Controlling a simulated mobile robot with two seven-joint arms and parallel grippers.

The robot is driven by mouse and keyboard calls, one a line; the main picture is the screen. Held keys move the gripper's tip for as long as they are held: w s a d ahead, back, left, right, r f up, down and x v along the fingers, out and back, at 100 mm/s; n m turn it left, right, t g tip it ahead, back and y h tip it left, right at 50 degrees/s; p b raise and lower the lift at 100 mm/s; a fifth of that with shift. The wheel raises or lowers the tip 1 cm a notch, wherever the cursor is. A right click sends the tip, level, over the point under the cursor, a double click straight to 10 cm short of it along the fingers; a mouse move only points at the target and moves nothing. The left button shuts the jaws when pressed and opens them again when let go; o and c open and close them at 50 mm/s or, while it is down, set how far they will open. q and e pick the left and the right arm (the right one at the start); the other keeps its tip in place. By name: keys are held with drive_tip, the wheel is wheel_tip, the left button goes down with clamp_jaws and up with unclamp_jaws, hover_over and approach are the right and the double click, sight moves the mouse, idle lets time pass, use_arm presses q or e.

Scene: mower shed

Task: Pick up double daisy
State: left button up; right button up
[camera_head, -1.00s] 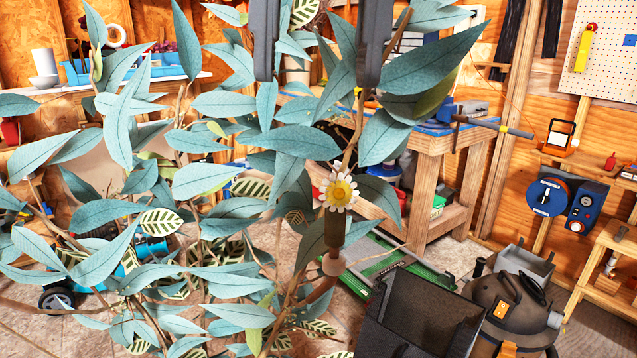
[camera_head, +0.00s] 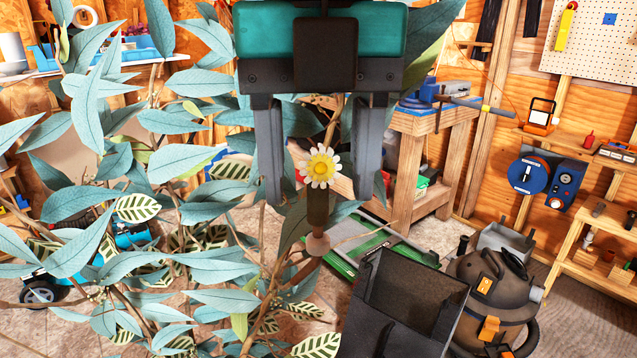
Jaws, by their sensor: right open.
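The double daisy (camera_head: 320,167) has white petals and a yellow centre. It sits on top of a short brown cylindrical piece (camera_head: 318,208) among the plant's stems, near the middle of the head view. My right gripper (camera_head: 318,195) comes down from the top with its two grey fingers apart. The fingers stand to the left and right of the daisy in the picture, with visible gaps on both sides. Whether the daisy is at the same depth as the fingers is hard to tell. My left gripper is not in view.
A plant with large blue-green leaves (camera_head: 180,160) fills the left and centre. A dark open bin (camera_head: 395,320) and a brown shop vacuum (camera_head: 495,300) stand at the lower right. A wooden workbench (camera_head: 410,165) is behind. Floor shows between bench and vacuum.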

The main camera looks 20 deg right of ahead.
wheel_tip(320, 180, down, 2)
drive_tip(key=shift+f, duration=0.1)
drive_tip(key=c, duration=1)
